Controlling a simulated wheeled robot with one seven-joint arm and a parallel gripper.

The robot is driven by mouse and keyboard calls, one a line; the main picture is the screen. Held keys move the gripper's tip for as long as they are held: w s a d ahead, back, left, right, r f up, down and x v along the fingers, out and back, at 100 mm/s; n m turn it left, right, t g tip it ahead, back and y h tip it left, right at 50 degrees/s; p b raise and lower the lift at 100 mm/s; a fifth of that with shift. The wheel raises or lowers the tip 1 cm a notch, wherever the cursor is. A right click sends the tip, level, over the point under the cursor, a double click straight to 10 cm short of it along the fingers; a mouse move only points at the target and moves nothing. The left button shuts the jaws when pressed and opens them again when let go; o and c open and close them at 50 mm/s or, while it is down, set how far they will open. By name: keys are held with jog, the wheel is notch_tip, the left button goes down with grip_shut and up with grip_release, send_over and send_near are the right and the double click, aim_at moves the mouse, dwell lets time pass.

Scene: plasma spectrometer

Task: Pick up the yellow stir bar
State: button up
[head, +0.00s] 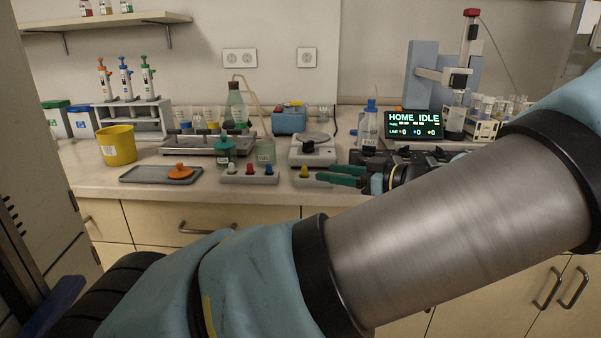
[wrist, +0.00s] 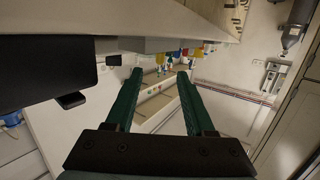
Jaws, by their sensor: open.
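The yellow stir bar (head: 304,170) appears as a small yellow piece standing upright on a low grey holder (head: 306,181) near the front of the bench, in the head view. My gripper (head: 326,174) is open, with green fingers pointing left, just right of that holder. The fingertips overlap the holder's right end in the picture; I cannot tell whether they touch it. In the wrist view my gripper (wrist: 160,72) shows two fingers spread apart with nothing held between them. Small coloured pieces show beyond the tips, too small to identify surely.
A longer grey holder (head: 250,179) with blue and red pieces stands to the left. A balance-like device (head: 312,150) is behind the yellow piece. A grey tray (head: 140,176) and a yellow bucket (head: 117,146) are farther left. A wash bottle (head: 368,128) stands behind my gripper.

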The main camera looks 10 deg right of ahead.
aim_at(304, 166)
jog(key=x, duration=0.3)
jog(key=p+x, duration=0.1)
jog(key=x, duration=0.3)
jog(key=shift+a+r+p, duration=0.1)
jog(key=shift+r+p, duration=0.1)
jog(key=shift+p, duration=0.1)
jog(key=shift+w+a+f, duration=0.15)
jog(key=shift+w+a, duration=0.2)
jog(key=shift+w, duration=0.1)
grip_shut()
